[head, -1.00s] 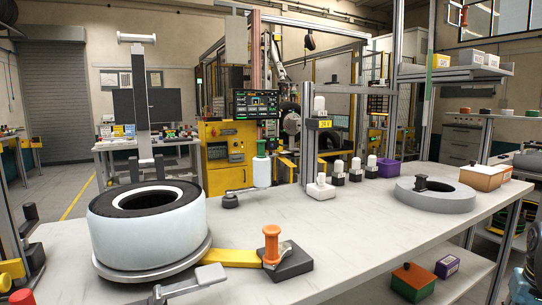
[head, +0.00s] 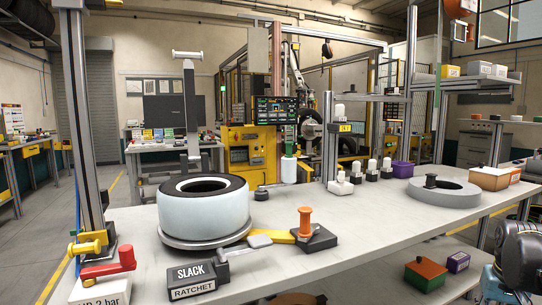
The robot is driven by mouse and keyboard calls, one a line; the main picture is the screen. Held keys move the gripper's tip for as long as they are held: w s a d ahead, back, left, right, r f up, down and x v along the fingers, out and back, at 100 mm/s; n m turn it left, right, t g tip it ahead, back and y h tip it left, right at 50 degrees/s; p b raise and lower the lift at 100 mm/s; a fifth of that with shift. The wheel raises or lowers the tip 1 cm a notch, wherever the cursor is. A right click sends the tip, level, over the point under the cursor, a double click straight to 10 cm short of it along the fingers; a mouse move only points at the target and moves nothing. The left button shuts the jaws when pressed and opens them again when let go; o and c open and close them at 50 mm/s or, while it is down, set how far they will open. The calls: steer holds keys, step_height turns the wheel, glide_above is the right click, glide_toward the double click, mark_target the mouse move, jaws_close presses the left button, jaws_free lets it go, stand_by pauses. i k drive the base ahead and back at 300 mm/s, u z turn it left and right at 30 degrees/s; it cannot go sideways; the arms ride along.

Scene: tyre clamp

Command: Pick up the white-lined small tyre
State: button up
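A tyre (head: 203,212) with a broad pale side wall, a black top and a white ring around its hole lies flat at the left of the workbench. It rests on a round grey plate (head: 206,243). No other tyre shows clearly on the bench. A yellow arm (head: 272,236) runs from beside the plate to a dark block with an orange handle (head: 305,222). A grey lever (head: 259,241) lies in front of the plate.
A black block marked SLACK and RATCHET (head: 192,279) and a red handle (head: 110,263) stand at the front left. A grey ring (head: 444,193) lies at the right, near several bottles and a purple bin (head: 402,169). The bench middle is mostly clear.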

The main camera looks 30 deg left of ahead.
mark_target(207, 206)
steer(key=u, duration=2.75)
steer(key=k, duration=1.15)
steer(key=z, duration=1.05)
steer(key=i, duration=1)
steer(key=u, duration=0.1)
